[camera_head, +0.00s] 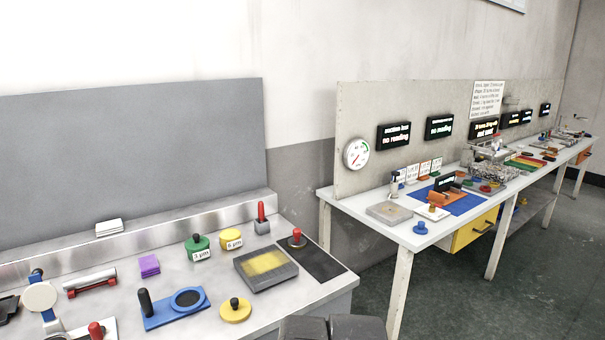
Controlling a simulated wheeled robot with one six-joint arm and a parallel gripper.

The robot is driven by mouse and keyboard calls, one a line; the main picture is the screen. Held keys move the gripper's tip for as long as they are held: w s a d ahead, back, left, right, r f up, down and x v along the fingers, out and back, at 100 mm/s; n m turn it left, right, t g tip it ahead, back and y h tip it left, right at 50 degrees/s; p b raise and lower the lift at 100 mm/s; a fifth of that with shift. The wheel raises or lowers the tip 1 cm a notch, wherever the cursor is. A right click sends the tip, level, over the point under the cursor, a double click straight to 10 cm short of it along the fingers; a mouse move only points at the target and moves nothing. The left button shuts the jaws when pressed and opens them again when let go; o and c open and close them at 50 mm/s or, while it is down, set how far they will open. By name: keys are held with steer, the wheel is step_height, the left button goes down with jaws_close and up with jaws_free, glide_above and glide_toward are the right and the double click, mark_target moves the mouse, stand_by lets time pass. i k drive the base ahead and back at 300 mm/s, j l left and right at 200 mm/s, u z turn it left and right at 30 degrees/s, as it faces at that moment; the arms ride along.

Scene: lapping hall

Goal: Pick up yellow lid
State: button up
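A round yellow lid (237,314) with a dark knob on top lies flat on the near table, close to its front edge. A yellow jar (231,239) labelled 6 µm stands further back, with no knob on its top. Two dark grey blocks at the bottom edge look like the top of my gripper (332,328), to the right of the yellow lid and apart from it. The view cuts them off, so whether it is open or holds anything is hidden.
A blue base (178,312) with a black post stands left of the lid. A grey tray (284,274) with a yellow inset is behind right. A green jar (198,249) with a dark knob stands behind. A second, crowded bench (395,230) is at right.

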mark_target(234, 311)
steer(key=u, duration=0.6)
steer(key=i+j+u, duration=0.4)
steer(key=i+j, duration=0.25)
